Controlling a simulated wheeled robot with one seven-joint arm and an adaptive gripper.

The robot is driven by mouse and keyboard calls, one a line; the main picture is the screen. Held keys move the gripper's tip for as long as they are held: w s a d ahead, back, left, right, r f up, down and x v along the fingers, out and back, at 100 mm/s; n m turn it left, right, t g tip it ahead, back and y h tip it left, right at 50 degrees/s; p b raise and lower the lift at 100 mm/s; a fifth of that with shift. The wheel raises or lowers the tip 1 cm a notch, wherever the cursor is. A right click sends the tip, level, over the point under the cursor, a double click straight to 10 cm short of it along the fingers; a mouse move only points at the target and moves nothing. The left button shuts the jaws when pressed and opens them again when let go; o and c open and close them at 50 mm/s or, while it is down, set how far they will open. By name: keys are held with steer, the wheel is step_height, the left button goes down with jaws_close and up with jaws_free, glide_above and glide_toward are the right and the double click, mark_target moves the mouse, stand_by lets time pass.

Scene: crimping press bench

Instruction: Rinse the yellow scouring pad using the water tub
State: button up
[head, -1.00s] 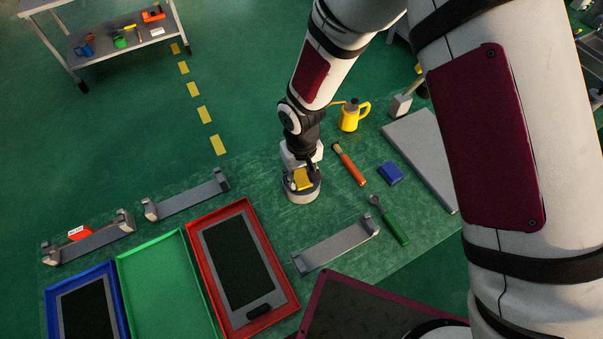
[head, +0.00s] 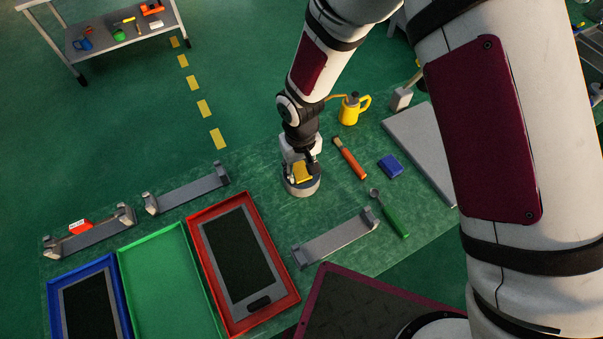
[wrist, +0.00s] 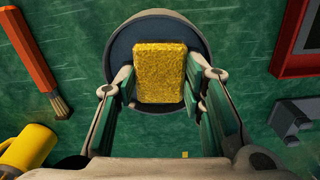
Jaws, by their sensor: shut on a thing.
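The yellow scouring pad (wrist: 160,72) is pinched between the two fingers of my gripper (wrist: 161,88), one on each side. The water tub (head: 303,189) is a round, pale-walled tub on the green bench mat. In the wrist view the tub's rim (wrist: 113,58) and dark inside show around the far part of the pad, and the pad covers much of the opening. In the head view the pad (head: 303,171) and my gripper are at the tub's mouth. I cannot tell whether the pad touches the water.
A brush with an orange handle (head: 350,160), a blue block (head: 390,167) and a green-handled tool (head: 393,217) lie right of the tub. A yellow oil can (head: 350,110) stands behind. A red tray (head: 206,255) and metal cradle (head: 335,240) are in front.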

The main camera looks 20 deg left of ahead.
mark_target(303, 172)
steer(key=shift+d, duration=0.35)
steer(key=shift+r+p, duration=1.15)
steer(key=shift+r, duration=1.4)
